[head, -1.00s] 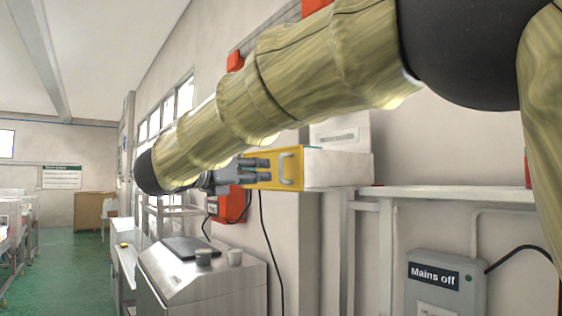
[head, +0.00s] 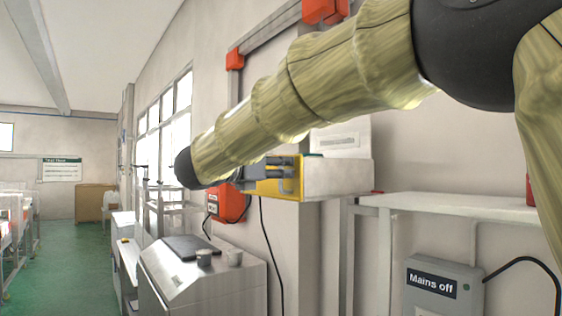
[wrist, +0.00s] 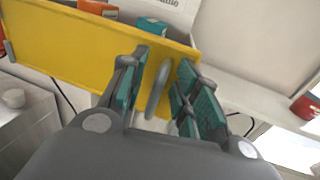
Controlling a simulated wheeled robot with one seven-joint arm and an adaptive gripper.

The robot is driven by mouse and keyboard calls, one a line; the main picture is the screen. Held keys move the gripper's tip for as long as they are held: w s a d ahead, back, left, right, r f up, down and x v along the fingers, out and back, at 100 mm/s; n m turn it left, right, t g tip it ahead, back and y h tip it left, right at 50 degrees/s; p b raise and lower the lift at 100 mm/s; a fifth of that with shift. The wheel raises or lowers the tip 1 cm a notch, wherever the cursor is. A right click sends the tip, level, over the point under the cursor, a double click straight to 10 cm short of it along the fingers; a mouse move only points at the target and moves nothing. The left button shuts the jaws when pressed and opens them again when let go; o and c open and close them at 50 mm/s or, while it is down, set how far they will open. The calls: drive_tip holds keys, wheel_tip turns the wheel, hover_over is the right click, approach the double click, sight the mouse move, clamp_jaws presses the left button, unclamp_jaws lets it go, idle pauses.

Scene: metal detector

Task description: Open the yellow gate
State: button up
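The yellow gate (head: 262,189) is the upright front panel of a pale box on the wall side in the head view. In the wrist view the gate (wrist: 70,45) spans the upper left, with a grey bar handle (wrist: 158,88) near its right end. My gripper (wrist: 168,72) is open, with one teal-padded finger set on each side of the handle. A gap shows between handle and fingers. In the head view my gripper (head: 284,172) is at the gate's face, and my forearm partly hides the gate.
Orange and teal boxes (wrist: 150,26) show behind the gate. A metal cabinet (head: 200,270) stands below it. A white shelf (head: 450,204) and a grey "Mains off" box (head: 443,285) are to the right. The green floor (head: 85,260) is open at left.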

drive_tip(key=shift+w+d, duration=0.25)
drive_tip(key=shift+d, duration=0.05)
drive_tip(key=shift+d, duration=0.1)
clamp_jaws()
drive_tip(key=shift+b, duration=0.35)
